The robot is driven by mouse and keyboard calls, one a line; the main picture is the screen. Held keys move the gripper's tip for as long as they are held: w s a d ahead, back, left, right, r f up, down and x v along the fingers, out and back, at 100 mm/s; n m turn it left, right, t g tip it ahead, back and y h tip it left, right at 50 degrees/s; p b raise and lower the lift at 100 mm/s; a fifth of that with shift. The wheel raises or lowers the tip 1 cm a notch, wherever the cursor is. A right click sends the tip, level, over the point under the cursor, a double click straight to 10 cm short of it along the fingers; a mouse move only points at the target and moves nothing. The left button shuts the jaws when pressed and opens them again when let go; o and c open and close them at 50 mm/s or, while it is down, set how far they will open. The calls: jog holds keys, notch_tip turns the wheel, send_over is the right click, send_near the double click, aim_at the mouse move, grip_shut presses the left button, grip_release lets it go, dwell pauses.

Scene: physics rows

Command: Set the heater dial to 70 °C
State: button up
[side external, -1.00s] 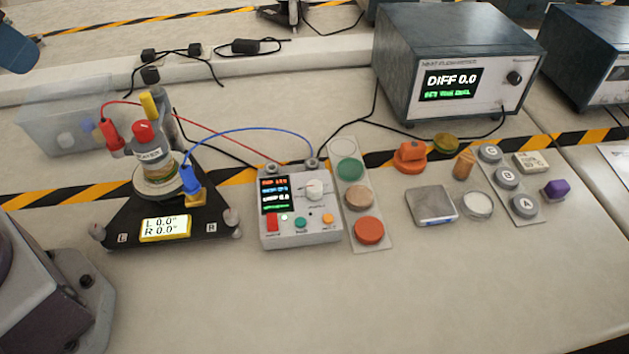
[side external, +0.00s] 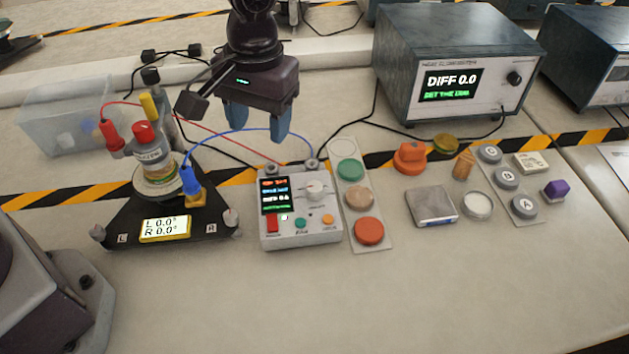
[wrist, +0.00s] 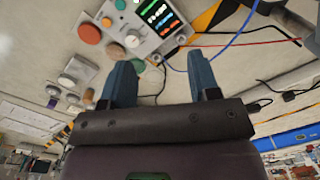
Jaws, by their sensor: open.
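The heater control box (side external: 300,238) stands on the bench in the middle of the side view, with a small screen (side external: 275,195), several buttons and a white dial (side external: 315,189) at its upper right. The dial's setting is too small to read. My gripper (side external: 256,122) hangs open and empty, fingers down, above and behind the box, apart from the dial. In the wrist view the blue fingers (wrist: 121,82) are spread with nothing between them, and the box (wrist: 165,20) with its dial (wrist: 131,40) lies beyond them.
A black stand (side external: 122,228) with cables and a tilt readout is left of the box. A strip of coloured discs (side external: 368,207) lies close on its right. A meter (side external: 450,65) reading DIFF 0.0 stands behind right. The bench in front of the box is clear.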

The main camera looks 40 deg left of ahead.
aim_at(315, 186)
jog(key=w+d+f+n, duration=0.4)
jog(key=w+d+n, duration=0.15)
jog(key=n, duration=0.35)
jog(key=f, duration=1.1)
jog(key=shift+w+a+f, duration=0.25)
jog(key=shift+a, duration=0.05)
jog(key=c, duration=0.9)
